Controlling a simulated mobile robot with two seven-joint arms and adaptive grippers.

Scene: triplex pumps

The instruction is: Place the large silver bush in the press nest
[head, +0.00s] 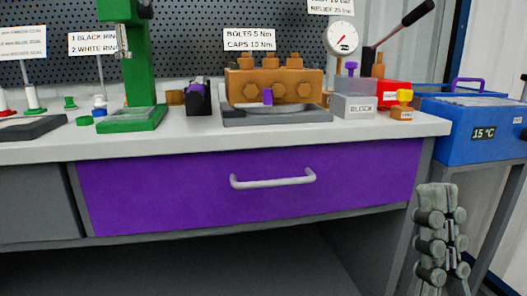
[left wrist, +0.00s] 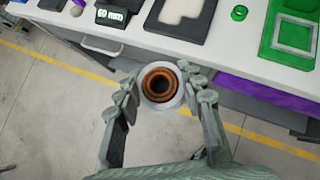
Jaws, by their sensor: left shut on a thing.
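The large silver bush (left wrist: 160,85) is a round ring with a pale silver rim and orange-brown rings inside its dark bore. My left gripper (left wrist: 162,92) is shut on it, a finger on each side, and holds it above the floor in front of the bench. The green press (head: 142,55) stands on the bench at left in the head view. Its base with a pale square frame, apparently the nest (left wrist: 293,35), is at the upper right of the left wrist view, apart from the bush. My right gripper (head: 440,215) is at the lower right; its opening is unclear.
The white bench top (head: 190,140) has a purple drawer (head: 250,190) below. An orange pump block (head: 275,85), a grey block (head: 353,105) and a blue cooler (head: 480,130) lie to the right. A 69 mm display (left wrist: 112,17) and dark tray (left wrist: 150,22) sit near the bench edge.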

